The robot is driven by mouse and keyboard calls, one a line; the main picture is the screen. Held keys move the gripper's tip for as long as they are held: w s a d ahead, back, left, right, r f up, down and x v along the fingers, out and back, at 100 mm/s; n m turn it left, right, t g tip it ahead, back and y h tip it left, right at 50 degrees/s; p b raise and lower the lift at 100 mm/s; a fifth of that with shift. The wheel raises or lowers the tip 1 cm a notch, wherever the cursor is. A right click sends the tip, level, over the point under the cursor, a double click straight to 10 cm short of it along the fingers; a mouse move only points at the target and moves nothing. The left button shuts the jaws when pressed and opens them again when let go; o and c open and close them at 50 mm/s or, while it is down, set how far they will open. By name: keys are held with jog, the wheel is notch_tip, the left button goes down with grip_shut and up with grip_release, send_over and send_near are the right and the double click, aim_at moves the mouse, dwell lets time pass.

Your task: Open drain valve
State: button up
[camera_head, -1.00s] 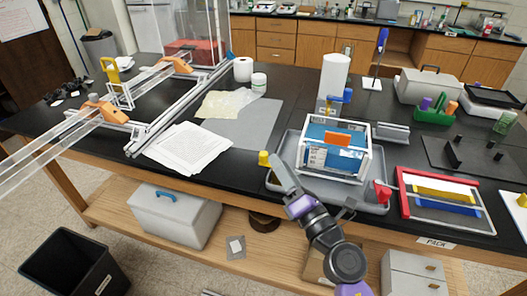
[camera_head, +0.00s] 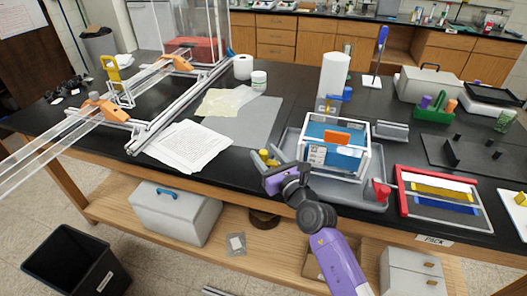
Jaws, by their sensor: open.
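A grey tray (camera_head: 369,197) holds a clear gel box (camera_head: 331,167) with white edges, blue inside and an orange block on top. A small yellow fitting (camera_head: 267,158) sits at the tray's left side, and a red fitting (camera_head: 380,191) at its front right corner. No label shows which is the drain valve. My gripper (camera_head: 266,163) is open at the tray's left edge, its fingers pointing to the back left, close by the yellow fitting. I cannot tell whether they touch it. My wrist hides the tray's front left part.
A red-framed rack (camera_head: 402,194) with yellow and blue strips lies right of the tray. A white cylinder (camera_head: 333,80) stands behind the box. Papers (camera_head: 182,146) and a grey mat (camera_head: 245,130) lie to the left. The table's front edge runs below my gripper.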

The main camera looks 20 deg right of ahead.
jog(key=shift+w+a, duration=0.15)
jog(key=shift+w, duration=0.5)
grip_shut()
